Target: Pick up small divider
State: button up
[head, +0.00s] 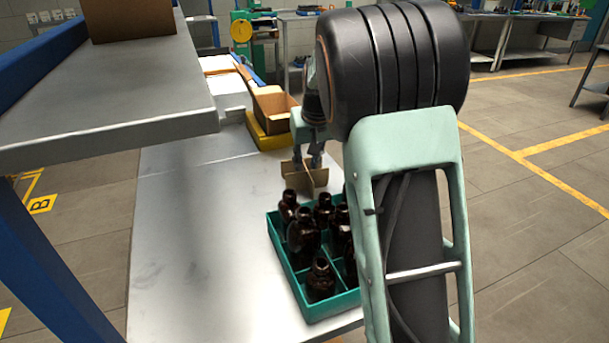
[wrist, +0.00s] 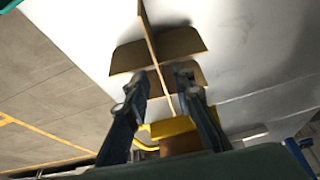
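The small divider is a tan cardboard piece of crossed panels (head: 293,178), at the far end of the teal crate (head: 299,292) in the head view. In the wrist view the divider (wrist: 183,43) fills the upper middle, with one thin panel running lengthwise. My gripper (wrist: 160,82) is open, with one finger on each side of that panel and visible gaps. In the head view my gripper (head: 316,160) points down over the divider. Whether the divider rests fully on the table is hard to tell.
The teal crate holds several amber bottles (head: 303,235) and is partly hidden by my arm. A cardboard box (head: 274,105) in a yellow holder (head: 263,138) stands beyond the divider. A grey shelf (head: 120,100) overhangs at left. The metal table (head: 190,240) is clear left of the crate.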

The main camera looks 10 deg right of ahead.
aim_at(305, 166)
jog(key=x, duration=0.4)
jog(key=shift+f, duration=0.15)
grip_shut()
jog(key=shift+a, duration=0.1)
